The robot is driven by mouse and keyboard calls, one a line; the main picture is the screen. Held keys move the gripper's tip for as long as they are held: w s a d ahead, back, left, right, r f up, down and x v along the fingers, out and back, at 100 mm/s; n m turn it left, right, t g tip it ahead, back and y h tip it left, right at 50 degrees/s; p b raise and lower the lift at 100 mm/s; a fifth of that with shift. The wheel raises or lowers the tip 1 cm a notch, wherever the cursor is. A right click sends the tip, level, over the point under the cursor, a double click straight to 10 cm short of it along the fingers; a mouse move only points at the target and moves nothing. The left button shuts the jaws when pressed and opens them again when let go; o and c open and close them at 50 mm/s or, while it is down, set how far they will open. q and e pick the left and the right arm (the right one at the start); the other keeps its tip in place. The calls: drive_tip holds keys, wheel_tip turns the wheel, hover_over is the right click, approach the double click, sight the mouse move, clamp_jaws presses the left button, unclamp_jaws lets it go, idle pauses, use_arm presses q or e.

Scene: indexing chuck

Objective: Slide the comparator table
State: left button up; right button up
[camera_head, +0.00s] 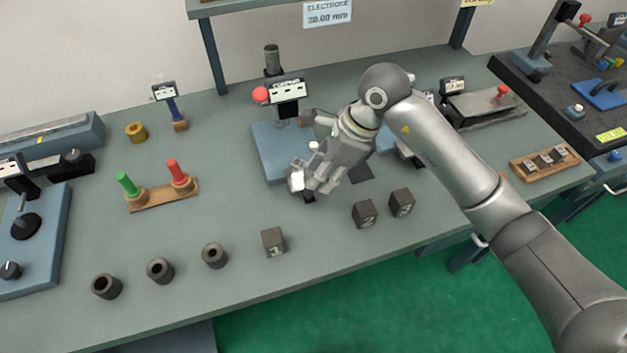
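A gauge stand with a dark column, a red ball knob (260,94) and a small display (288,90) stands at the back middle of the bench. Its blue base plate (268,150) is partly hidden behind my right gripper. Its sign is too small to read surely, so I cannot tell if this is the comparator. My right gripper (311,188) hangs over the front right of this plate, pointing down toward the viewer. Whether its fingers are apart or closed is unclear, and a small dark part shows just beneath them. My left gripper is not in view.
Dark numbered blocks (273,242) and several dark rings (160,270) line the bench front. Green and red plug gauges (180,178) stand on a wooden holder at left. A grey slide with a red knob (503,91) stands at right.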

sight(309, 190)
drive_tip(key=p+x, duration=0.1)
drive_tip(key=x, duration=0.4)
clamp_jaws()
